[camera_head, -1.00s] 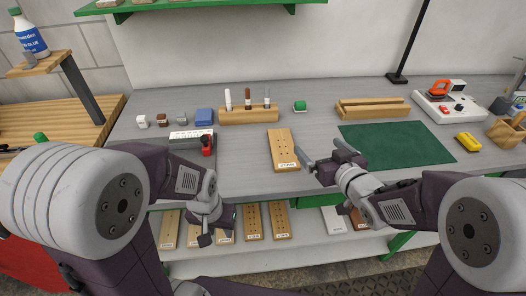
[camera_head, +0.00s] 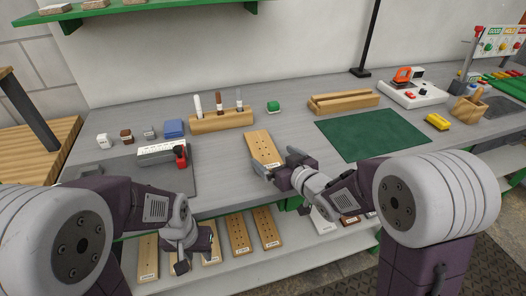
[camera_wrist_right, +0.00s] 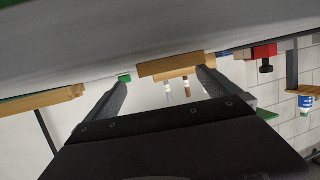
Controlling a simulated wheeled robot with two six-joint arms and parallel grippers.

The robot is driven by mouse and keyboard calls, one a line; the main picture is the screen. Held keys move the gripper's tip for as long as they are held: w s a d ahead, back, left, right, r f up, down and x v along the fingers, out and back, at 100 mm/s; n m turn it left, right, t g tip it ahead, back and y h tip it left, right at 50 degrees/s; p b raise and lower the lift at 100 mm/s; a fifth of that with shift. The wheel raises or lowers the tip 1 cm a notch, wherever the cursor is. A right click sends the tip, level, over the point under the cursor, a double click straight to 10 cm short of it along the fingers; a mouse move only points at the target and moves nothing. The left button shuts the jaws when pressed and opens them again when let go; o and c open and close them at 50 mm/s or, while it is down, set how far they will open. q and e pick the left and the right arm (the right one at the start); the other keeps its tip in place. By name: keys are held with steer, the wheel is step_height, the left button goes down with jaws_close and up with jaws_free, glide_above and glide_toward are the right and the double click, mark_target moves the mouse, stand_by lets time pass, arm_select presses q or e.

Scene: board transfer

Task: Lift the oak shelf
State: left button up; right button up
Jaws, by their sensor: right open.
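A pale oak board with holes and a label (camera_head: 262,147) lies flat on the grey workbench. I take it as the oak shelf. My right gripper (camera_head: 272,168) is at its near end, jaws open. Whether it touches the board is unclear. In the right wrist view, seen upside down, the two fingers (camera_wrist_right: 160,92) stand apart, with wood showing beyond the gap. I cannot tell there how much of it is the board. My left gripper (camera_head: 193,254) hangs low in front of the bench edge, by the lower shelf. Its jaw opening is unclear.
A white device with a red part (camera_head: 163,152) sits left. A green mat (camera_head: 370,134) lies right. Several similar boards (camera_head: 238,234) lie on the lower shelf (camera_head: 285,263).

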mark_target(263, 149)
steer(key=x, duration=0.5)
steer(key=shift+a+r, duration=0.1)
steer(key=shift+a, duration=0.2)
steer(key=shift+r, duration=0.1)
steer(key=shift+s, duration=0.1)
steer(key=c, duration=1.6)
